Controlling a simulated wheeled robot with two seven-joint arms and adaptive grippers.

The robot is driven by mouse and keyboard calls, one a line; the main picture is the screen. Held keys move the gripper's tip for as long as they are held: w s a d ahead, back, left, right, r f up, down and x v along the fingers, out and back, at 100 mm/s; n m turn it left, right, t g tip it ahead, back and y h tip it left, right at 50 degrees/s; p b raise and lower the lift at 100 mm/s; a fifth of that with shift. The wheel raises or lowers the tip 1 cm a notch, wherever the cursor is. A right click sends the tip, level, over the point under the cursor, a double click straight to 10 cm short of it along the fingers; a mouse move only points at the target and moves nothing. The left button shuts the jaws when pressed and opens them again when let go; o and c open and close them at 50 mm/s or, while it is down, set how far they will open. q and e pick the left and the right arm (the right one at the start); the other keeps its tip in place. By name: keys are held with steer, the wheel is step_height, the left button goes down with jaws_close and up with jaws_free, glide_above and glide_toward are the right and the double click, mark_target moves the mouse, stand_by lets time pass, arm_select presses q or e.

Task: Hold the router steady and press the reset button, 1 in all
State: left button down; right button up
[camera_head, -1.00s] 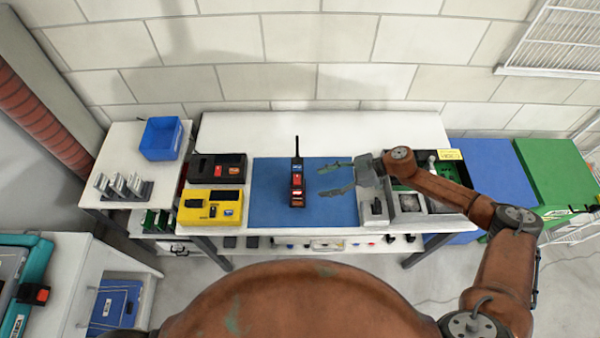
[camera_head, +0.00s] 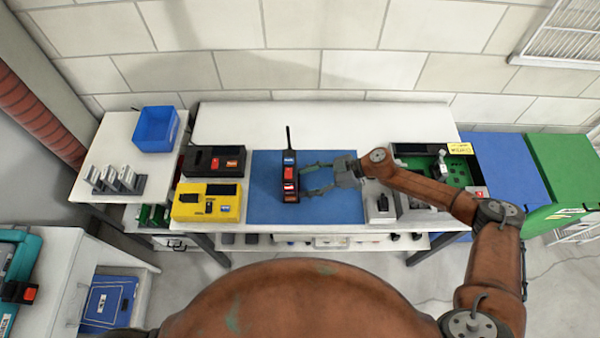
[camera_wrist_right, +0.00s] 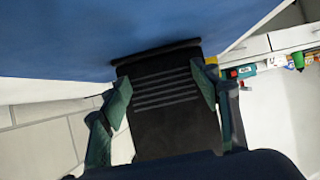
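The router (camera_head: 291,178) is a dark upright device with a thin antenna on top and coloured buttons or labels on its front, on the blue mat (camera_head: 335,208). In the right wrist view its dark ridged side (camera_wrist_right: 165,100) lies between the two green fingers. My right gripper (camera_head: 303,178) reaches in from the right, fingers spread and tips at the router. It also shows in the right wrist view (camera_wrist_right: 160,95); I see no firm closing, and contact is unclear. My left gripper is out of view. Which marking is the reset button is too small to tell.
Left of the mat are a yellow device (camera_head: 208,203) and a black device (camera_head: 213,160). A grey box (camera_head: 380,207) and an open case with a green board (camera_head: 432,165) stand right. A blue bin (camera_head: 157,128) is at the back left. The mat's front right is clear.

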steer(key=shift+x, duration=0.8)
steer(key=shift+s, duration=0.1)
steer(key=shift+c, duration=0.4)
jaws_close()
steer(key=c, duration=1.3)
jaws_free()
steer(key=o, duration=1.4)
steer(key=shift+o, duration=0.2)
